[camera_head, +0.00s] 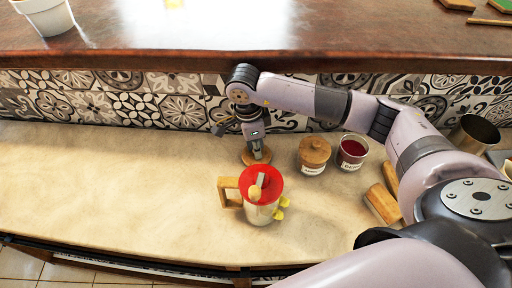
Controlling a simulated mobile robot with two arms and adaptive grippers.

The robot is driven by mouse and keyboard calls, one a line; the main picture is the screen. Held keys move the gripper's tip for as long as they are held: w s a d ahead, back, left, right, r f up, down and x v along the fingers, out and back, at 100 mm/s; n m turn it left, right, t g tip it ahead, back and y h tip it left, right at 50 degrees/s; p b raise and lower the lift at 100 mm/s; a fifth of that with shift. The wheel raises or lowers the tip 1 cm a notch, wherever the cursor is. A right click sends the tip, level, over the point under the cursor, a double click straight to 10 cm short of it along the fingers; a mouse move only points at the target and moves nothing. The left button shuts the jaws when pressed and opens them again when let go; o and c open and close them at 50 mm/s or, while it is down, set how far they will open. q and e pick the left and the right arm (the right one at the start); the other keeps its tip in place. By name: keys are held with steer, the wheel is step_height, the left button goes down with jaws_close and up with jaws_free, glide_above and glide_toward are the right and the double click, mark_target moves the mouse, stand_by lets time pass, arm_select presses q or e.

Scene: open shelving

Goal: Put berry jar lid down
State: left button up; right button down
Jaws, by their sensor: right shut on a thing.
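My right gripper (256,152) points down over the counter and is shut on a round wooden lid (250,160). The lid lies flat, at or just above the counter surface; I cannot tell whether it touches. The berry jar (351,153) is a glass jar with dark red contents and a label, open at the top, to the right of the gripper. Between them stands a second labelled jar (313,165) with its wooden lid on. My left gripper is not in view.
A pitcher (258,212) with a red top and wooden handle stands just in front of the lid. Wooden pieces (382,204) and a metal cup (474,134) are on the right. The counter's left side (100,180) is clear. A raised dark wooden ledge (200,40) runs behind.

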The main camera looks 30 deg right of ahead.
steer(key=shift+f, duration=0.85)
steer(key=shift+f, duration=0.15)
steer(key=c, duration=1.5)
jaws_free()
